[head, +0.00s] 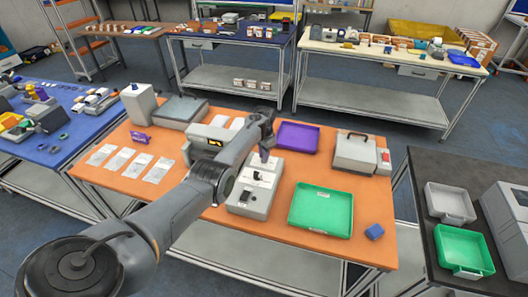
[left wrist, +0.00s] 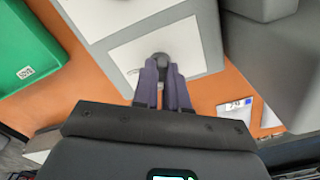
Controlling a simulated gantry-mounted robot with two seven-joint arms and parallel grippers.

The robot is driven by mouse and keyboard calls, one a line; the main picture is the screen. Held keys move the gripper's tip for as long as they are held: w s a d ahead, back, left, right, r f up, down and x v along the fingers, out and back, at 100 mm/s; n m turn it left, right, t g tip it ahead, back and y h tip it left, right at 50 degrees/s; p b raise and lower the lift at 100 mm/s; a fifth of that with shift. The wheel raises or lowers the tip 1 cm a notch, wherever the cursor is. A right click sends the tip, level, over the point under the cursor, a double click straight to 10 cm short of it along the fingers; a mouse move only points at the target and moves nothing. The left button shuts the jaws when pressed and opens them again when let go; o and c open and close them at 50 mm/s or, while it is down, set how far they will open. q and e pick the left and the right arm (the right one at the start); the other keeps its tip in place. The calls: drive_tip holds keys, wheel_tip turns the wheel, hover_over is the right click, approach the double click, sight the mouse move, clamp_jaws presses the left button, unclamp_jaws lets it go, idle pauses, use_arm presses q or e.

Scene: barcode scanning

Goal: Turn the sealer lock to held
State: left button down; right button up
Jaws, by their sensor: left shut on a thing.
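A light grey box device with white top panels (head: 250,205) stands mid-table. It carries small dark controls on its top. My left gripper (head: 265,156) reaches over its back part, pointing down. In the left wrist view, my left gripper (left wrist: 163,75) has its two dark fingers closed together on a round dark grey knob (left wrist: 161,58) on a white panel (left wrist: 140,54). The fingers hide part of the knob. I cannot read a lock position. My right gripper is not in view.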

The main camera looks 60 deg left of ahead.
use_arm(q)
drive_tip(key=m, duration=0.5)
drive_tip(key=shift+f+m, duration=0.1)
drive_tip(key=shift+m, duration=0.2)
drive_tip(key=m+b, duration=0.2)
drive_tip(key=m, duration=0.3)
drive_tip(key=shift+m, duration=0.4)
drive_tip(key=c, duration=1.2)
unclamp_jaws()
drive_tip(key=shift+o, duration=0.2)
drive_tip(key=shift+r, duration=0.2)
